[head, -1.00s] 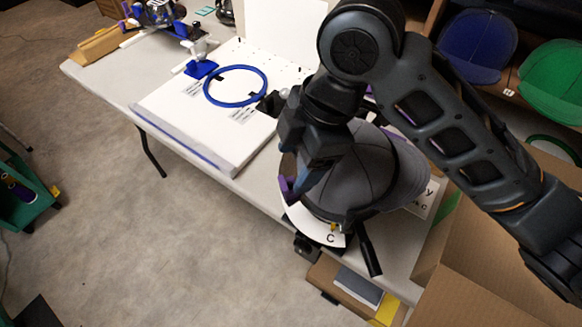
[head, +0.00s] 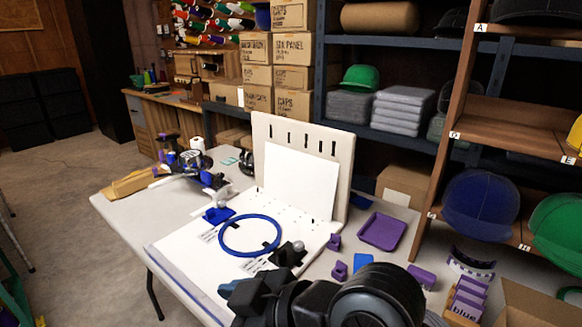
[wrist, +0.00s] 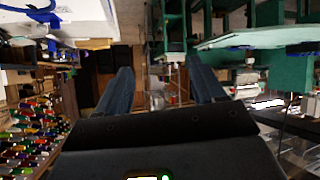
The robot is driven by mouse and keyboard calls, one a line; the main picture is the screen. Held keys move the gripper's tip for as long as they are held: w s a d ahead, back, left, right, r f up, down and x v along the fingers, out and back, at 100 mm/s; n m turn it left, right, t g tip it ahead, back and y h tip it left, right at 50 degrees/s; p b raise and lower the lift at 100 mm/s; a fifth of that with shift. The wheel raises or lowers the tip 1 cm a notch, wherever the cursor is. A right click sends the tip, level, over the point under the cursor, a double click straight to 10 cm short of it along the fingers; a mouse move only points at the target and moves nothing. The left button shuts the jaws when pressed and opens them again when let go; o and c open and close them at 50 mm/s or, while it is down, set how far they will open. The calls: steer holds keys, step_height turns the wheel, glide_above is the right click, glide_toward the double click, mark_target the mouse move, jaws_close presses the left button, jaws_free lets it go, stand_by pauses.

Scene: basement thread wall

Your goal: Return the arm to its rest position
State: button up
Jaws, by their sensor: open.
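My arm is folded low at the bottom middle of the head view, with its dark joints in front of the table's near side.
The table (head: 125,208) carries a white board with a blue hoop (head: 250,235), an upright slotted panel (head: 345,180) and a purple tray (head: 382,231). Shelves with blue (head: 482,205) and green caps stand at right. Floor at left (head: 70,220) is open.

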steer(key=s+d+f+m+t+h, duration=0.4)
steer(key=s+d+f+m+t, duration=0.1)
steer(key=s+d+m, duration=0.25)
steer(key=s+d+f+m+t+h, duration=0.35)
steer(key=s+d+m+t, duration=0.2)
steer(key=d+m, duration=0.35)
steer(key=s+d+r+n+h, duration=0.1)
steer(key=s+d+r+h, duration=0.1)
steer(key=s+d, duration=1.1)
steer(key=s+h, duration=0.1)
steer(key=s, duration=0.2)
steer(key=shift+s+d+r, duration=0.4)
steer(key=shift+n+h, duration=0.25)
steer(key=shift+c, duration=0.4)
